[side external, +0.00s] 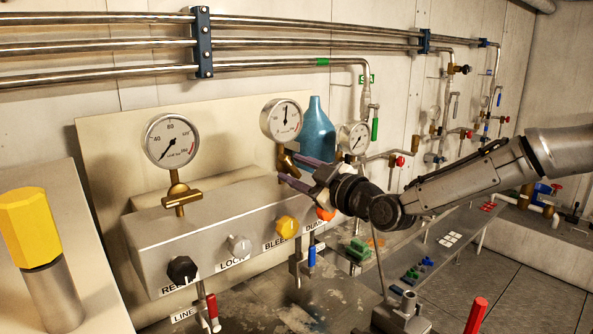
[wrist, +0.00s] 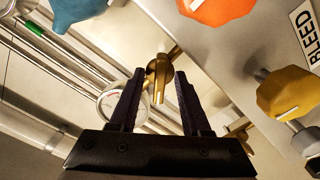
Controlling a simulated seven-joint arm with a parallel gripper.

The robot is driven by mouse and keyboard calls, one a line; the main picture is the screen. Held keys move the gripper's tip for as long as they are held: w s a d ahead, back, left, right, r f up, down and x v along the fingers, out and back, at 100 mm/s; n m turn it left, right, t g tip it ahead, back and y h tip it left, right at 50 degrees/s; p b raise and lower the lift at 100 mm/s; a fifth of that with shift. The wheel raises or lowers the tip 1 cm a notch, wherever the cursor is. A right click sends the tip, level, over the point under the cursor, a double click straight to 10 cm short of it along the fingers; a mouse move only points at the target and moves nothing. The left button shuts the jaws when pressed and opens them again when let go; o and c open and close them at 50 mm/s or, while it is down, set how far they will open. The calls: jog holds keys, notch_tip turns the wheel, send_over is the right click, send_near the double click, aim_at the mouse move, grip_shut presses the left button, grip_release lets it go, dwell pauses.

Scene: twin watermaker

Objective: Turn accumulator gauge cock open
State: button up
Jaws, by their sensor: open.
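Three round white gauges stand along the panel: a left one (side external: 170,140), a middle one (side external: 283,118) and a right one (side external: 353,137). I cannot read which is the accumulator gauge. The middle gauge has a brass cock (side external: 285,157) on its stem, partly hidden by my gripper. My gripper (side external: 284,170) is open at that cock, coming from the right. In the wrist view, a brass cock handle (wrist: 158,78) lies between my two open dark fingers, with gaps on both sides; contact is not visible. The left gauge's brass cock (side external: 181,196) has its handle crosswise.
A grey manifold box (side external: 150,245) carries black (side external: 182,269), grey (side external: 239,245) and yellow (side external: 287,226) knobs below the gauges. An orange knob (wrist: 216,8) sits close by. A blue bottle (side external: 318,132) stands behind my gripper. Steel pipes (side external: 110,46) run along the wall above.

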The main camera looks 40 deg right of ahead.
grip_shut()
dwell(0.3)
jog(key=shift+m, duration=0.3)
jog(key=m, duration=0.3)
jog(key=shift+m, duration=1.8)
grip_release()
